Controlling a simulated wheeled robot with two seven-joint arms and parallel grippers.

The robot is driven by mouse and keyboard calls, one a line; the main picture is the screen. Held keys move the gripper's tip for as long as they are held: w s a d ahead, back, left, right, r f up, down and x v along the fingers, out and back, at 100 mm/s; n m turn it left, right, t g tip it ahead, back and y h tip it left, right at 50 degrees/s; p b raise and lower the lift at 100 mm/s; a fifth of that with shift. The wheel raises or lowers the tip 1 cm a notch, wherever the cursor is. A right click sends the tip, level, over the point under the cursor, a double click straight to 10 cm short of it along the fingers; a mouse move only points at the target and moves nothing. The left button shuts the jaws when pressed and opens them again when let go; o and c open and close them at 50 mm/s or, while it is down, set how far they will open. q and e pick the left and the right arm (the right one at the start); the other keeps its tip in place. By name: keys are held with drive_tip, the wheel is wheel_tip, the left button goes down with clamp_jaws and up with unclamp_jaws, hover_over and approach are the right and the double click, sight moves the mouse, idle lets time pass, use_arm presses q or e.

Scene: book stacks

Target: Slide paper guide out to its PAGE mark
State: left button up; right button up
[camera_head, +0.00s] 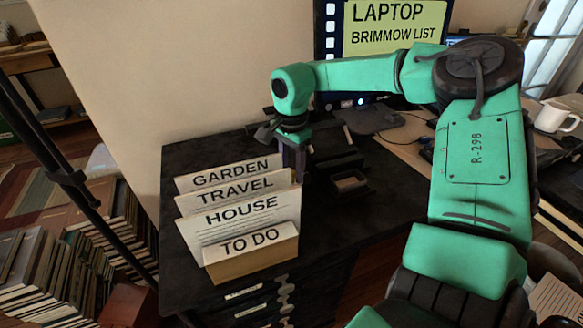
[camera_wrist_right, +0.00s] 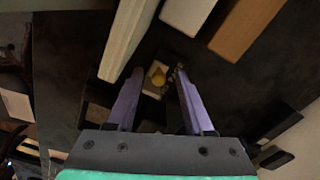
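My right gripper (camera_head: 293,165) points down beside the right end of the label cards in the head view. In the right wrist view its two purple fingers (camera_wrist_right: 160,88) are apart, with a gap between them. The knob may belong to the paper guide, but this is unclear. A dark fixture with a small open tray (camera_head: 349,182) stands just right of the gripper. I cannot read any PAGE mark. My left gripper is out of view.
Upright cards marked GARDEN (camera_head: 231,172), TRAVEL (camera_head: 235,189), HOUSE (camera_head: 241,212) and TO DO (camera_head: 250,246) stand close left of the gripper on the black cabinet top (camera_head: 350,230). A laptop sign (camera_head: 393,25) is behind. A white mug (camera_head: 553,118) stands far right.

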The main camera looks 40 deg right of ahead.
wheel_tip(320, 180, up, 15)
drive_tip(key=p, duration=0.1)
drive_tip(key=shift+f, duration=0.2)
